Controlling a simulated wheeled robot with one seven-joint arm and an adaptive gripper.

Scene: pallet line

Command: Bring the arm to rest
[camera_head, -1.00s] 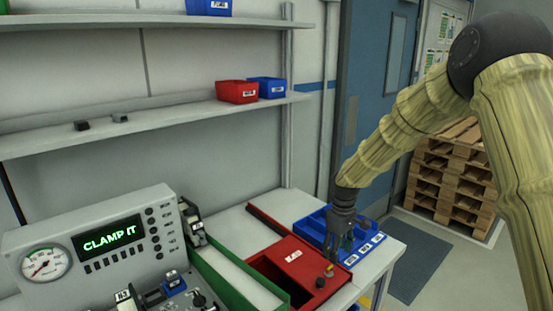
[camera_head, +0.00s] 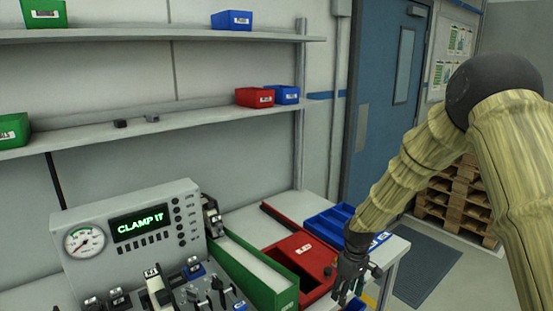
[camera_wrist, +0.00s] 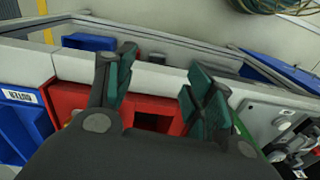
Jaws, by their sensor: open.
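My gripper (camera_head: 356,280) hangs at the front right edge of the workbench, in front of the red bin (camera_head: 318,286) and the blue tray (camera_head: 331,222). In the wrist view my gripper (camera_wrist: 156,88) shows two dark fingers with green pads, spread apart with nothing between them. Behind the fingers lie the red bin (camera_wrist: 80,98) and the bench's pale edge (camera_wrist: 150,77). My arm comes down from the upper right in the head view.
A control panel (camera_head: 130,236) reading "CLAMP IT" stands at the left, beside a green bin (camera_head: 262,284). Shelves (camera_head: 200,115) hold small red, blue and green bins. Wooden pallets (camera_head: 455,205) are stacked at the right. A dark mat (camera_head: 425,270) lies on open floor.

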